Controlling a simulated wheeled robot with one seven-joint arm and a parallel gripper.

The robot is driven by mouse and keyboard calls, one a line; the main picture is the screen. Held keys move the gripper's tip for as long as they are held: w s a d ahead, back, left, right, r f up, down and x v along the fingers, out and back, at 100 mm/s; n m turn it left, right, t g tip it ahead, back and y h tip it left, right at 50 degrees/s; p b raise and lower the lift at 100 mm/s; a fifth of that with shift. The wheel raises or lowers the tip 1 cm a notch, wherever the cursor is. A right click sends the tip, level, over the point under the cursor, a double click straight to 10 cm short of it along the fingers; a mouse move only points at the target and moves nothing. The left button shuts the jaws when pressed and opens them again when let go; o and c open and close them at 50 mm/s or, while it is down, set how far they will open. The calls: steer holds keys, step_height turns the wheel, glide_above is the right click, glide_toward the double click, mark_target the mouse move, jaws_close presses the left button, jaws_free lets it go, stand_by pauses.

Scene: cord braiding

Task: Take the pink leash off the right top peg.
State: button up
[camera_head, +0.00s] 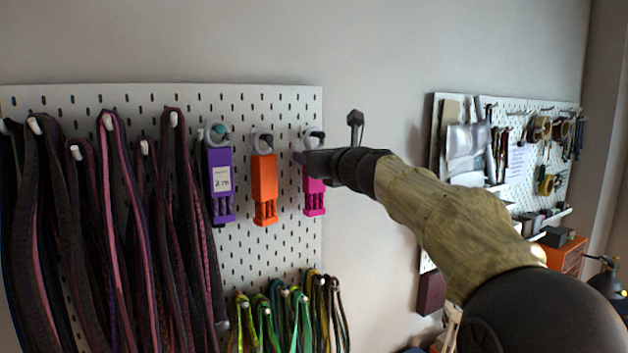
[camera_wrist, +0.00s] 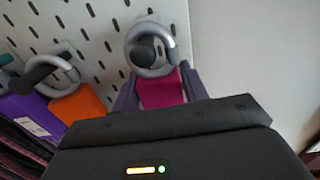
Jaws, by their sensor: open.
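The pink leash (camera_head: 314,199) hangs from the right top peg, at the upper right of the pegboard. In the wrist view, its silver ring (camera_wrist: 150,50) loops around the dark-ended peg, and its pink top (camera_wrist: 161,90) shows just below the ring. My gripper (camera_head: 303,158) is at the leash's upper part, covering some of it in the head view. In the wrist view, my gripper's open fingers (camera_wrist: 158,90) stand on either side of the pink part. I cannot tell whether they touch it. The lower end of the leash is hidden there by the gripper body.
An orange leash (camera_head: 264,178) and a purple leash (camera_head: 219,178) hang close to the left on the white pegboard (camera_head: 270,100). Dark straps (camera_head: 108,230) fill the left side. Green and yellow cords (camera_head: 285,310) hang below. Bare wall lies to the right.

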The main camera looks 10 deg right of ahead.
stand_by(0.4)
steer(key=shift+s, duration=0.1)
jaws_close()
steer(key=shift+r, duration=0.15)
